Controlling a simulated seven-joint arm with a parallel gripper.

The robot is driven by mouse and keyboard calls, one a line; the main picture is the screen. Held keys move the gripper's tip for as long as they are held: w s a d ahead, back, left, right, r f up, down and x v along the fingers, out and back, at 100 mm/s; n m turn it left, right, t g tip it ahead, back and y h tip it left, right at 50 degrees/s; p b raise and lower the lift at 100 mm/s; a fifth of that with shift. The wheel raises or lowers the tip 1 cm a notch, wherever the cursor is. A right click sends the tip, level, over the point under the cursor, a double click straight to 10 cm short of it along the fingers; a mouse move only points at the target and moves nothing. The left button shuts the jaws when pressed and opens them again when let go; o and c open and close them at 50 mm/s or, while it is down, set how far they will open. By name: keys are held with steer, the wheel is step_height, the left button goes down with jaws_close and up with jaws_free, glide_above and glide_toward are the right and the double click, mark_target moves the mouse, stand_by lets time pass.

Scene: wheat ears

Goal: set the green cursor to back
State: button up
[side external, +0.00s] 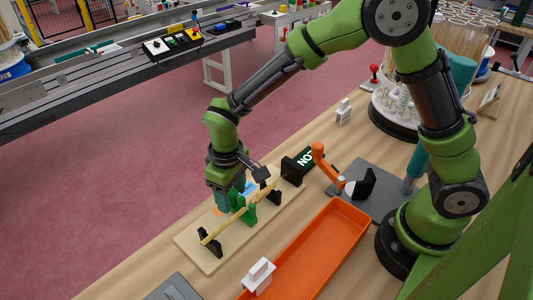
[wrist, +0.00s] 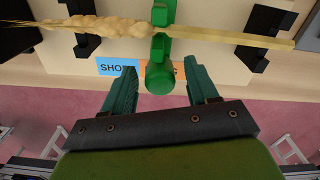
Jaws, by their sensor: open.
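The green cursor (side external: 248,212) stands on a pale wooden board (side external: 191,243) around the middle of a wheat ear's line. In the wrist view the cursor (wrist: 160,48) crosses the ear and stalk, with a round green knob at its near end. The wheat ear (wrist: 105,26) lies across black supports (wrist: 88,28). My gripper (wrist: 160,80) is open, with its teal fingers on either side of the knob and visible gaps to both. In the side view my gripper (side external: 232,193) is low over the board, beside the cursor, partly hiding the labels.
A blue label (wrist: 117,67) reading "SHO" and a partly hidden orange label (wrist: 180,70) lie by the knob. A black sign (side external: 298,163), an orange lever (side external: 322,160) and an orange tray (side external: 318,245) stand nearby. A white block (side external: 259,275) is at the tray's near end.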

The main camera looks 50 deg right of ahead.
jaws_close()
steer(key=shift+a+f, duration=0.1)
steer(key=shift+a, duration=1.9)
jaws_free()
step_height(320, 180, up, 17)
